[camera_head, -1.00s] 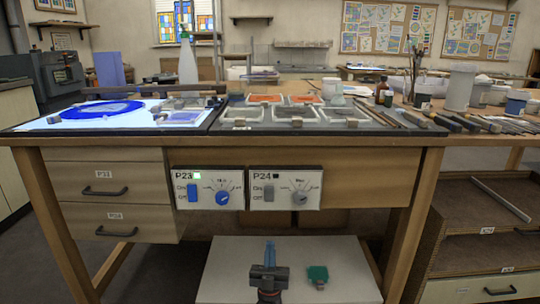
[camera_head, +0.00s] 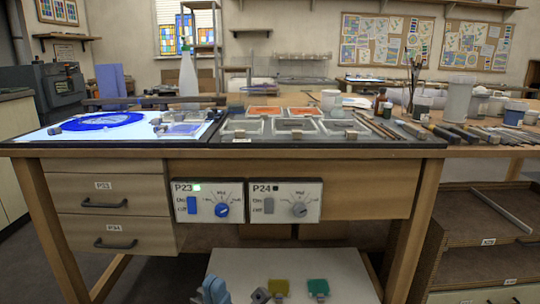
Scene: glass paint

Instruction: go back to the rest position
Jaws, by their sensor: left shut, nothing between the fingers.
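My left gripper (camera_head: 213,290) shows at the bottom edge, left of centre, in front of the white low shelf. Its blue-grey fingers are shut with nothing between them. It is below the workbench and apart from the things on it. The rest of the left arm is cut off by the frame. My right gripper is not in view.
The workbench (camera_head: 200,148) spans the view, with a lit panel (camera_head: 45,132), blue disc (camera_head: 103,121), trays and tools on top. Switch boxes (camera_head: 207,201) hang on its front. The white shelf (camera_head: 235,262) holds yellow (camera_head: 278,287) and teal (camera_head: 317,287) pieces. A shelf unit (camera_head: 480,215) stands right.

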